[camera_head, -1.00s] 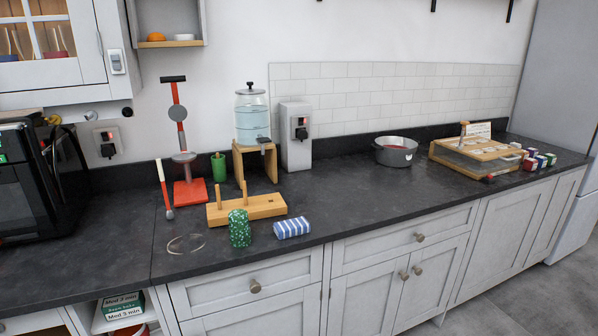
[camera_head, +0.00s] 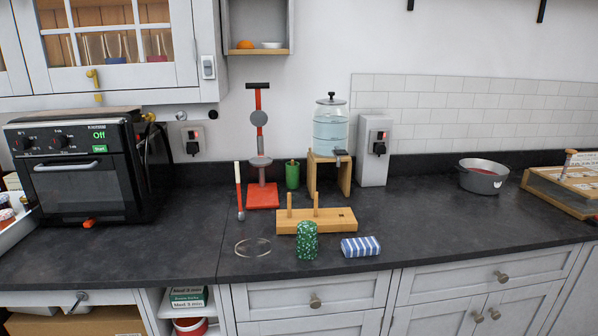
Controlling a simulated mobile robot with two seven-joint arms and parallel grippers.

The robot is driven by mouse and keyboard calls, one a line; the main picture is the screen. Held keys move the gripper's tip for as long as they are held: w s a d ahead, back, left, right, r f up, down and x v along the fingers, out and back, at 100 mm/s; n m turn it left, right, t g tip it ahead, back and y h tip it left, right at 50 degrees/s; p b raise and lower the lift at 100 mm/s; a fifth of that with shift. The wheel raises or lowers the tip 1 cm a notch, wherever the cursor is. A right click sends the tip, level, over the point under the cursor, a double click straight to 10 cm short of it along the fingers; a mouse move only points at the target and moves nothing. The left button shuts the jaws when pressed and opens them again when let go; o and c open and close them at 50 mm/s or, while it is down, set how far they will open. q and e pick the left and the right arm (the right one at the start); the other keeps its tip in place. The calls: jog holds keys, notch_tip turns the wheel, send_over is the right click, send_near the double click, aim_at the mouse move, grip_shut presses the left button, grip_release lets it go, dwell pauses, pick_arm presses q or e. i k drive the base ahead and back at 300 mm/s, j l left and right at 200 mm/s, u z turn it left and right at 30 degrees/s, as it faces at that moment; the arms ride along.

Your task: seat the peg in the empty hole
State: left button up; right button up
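A light wooden peg block (camera_head: 330,224) lies on the dark countertop near its front edge. Two wooden pegs stand upright from it, a left peg (camera_head: 289,206) and a middle peg (camera_head: 316,205). A dark empty hole (camera_head: 343,214) shows at the block's right end. A green speckled cylinder (camera_head: 306,241) stands in front of the block and hides part of its front. No loose peg can be made out for certain. Neither of my grippers is in view.
A blue-striped block (camera_head: 360,247) and a clear ring (camera_head: 253,247) lie near the front edge. Behind stand a red stand (camera_head: 262,195), a green canister (camera_head: 292,175) and a water dispenser (camera_head: 331,128). A black oven (camera_head: 85,170) is left, a pot (camera_head: 483,177) right.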

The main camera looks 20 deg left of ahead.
aim_at(328, 219)
jog(key=i+l, duration=0.1)
jog(key=i, duration=1.1)
